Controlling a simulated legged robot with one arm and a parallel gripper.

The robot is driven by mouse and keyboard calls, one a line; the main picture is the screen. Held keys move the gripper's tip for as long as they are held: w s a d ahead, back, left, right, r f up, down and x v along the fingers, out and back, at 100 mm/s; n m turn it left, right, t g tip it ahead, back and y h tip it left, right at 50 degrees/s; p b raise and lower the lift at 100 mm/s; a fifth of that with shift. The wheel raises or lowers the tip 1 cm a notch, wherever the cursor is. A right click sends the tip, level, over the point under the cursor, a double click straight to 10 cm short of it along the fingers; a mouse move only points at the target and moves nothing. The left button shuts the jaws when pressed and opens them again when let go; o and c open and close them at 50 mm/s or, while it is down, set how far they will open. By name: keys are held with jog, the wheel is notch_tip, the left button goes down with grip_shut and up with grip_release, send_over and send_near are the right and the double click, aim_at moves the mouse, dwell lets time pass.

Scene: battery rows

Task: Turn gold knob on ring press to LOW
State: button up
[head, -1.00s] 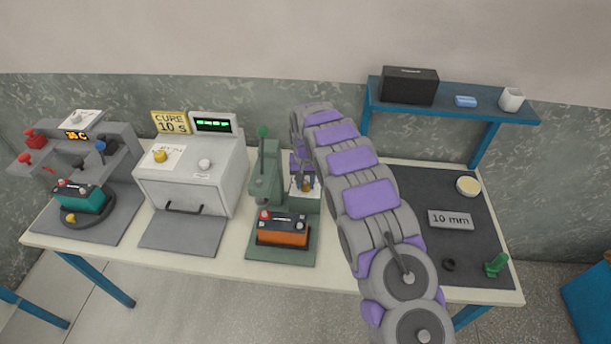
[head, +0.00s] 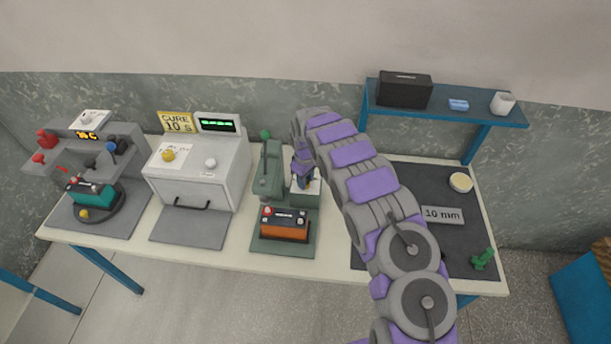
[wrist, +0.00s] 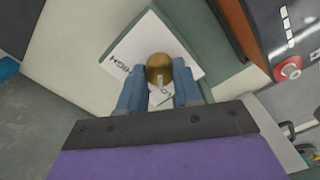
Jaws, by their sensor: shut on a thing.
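The ring press (head: 268,180) is green and stands mid-table, with an orange battery (head: 284,232) on its base. The gold knob (wrist: 159,66) sits on a white label plate (wrist: 135,50) on the press. The word HIGH shows on the plate, left of the knob in the wrist view; other lettering near the fingers is partly hidden. A pale pointer mark on the knob faces down toward my gripper. My gripper (wrist: 160,90) has its blue fingers on both sides of the knob, shut on it. In the head view my gripper (head: 304,178) is at the press's right side.
A white curing box (head: 200,170) stands left of the press. A grey fixture with a teal battery (head: 92,194) is at the far left. A dark mat (head: 455,245) lies right of my arm, with a 10 mm plate (head: 442,215) on it. A blue shelf (head: 440,112) stands behind.

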jog(key=shift+w+r+n+p, duration=0.15)
jog(key=shift+n+p, duration=0.25)
jog(key=shift+n, duration=0.5)
jog(key=o, duration=1)
jog(key=shift+o, duration=0.2)
notch_tip(320, 180, up, 17)
jog(key=shift+p, duration=0.45)
jog(key=shift+a, duration=0.1)
